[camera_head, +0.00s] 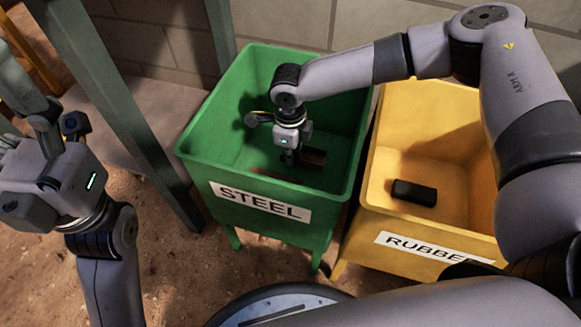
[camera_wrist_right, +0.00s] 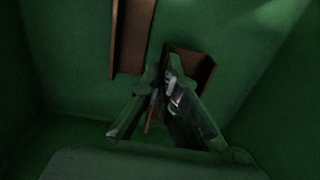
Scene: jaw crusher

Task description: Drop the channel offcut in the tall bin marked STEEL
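The channel offcut (camera_head: 312,157) is a short, rust-brown piece inside the green bin marked STEEL (camera_head: 262,203). My right gripper (camera_head: 288,155) reaches down into this bin, below its rim. In the right wrist view its fingers (camera_wrist_right: 160,80) come together on one wall of the channel offcut (camera_wrist_right: 195,68), and a brown strip shows between them. The fingers partly hide the piece. Whether the offcut touches the bin floor I cannot tell. My left gripper (camera_head: 62,135) is at the left, outside the bins; its fingertips do not show clearly.
A long brown steel strip (camera_head: 275,175) lies in the green bin; it also shows in the right wrist view (camera_wrist_right: 132,35). A yellow bin marked RUBBER (camera_head: 400,256) stands close on the right with a black block (camera_head: 414,192) inside. A grey-green post (camera_head: 125,105) stands left of the bins.

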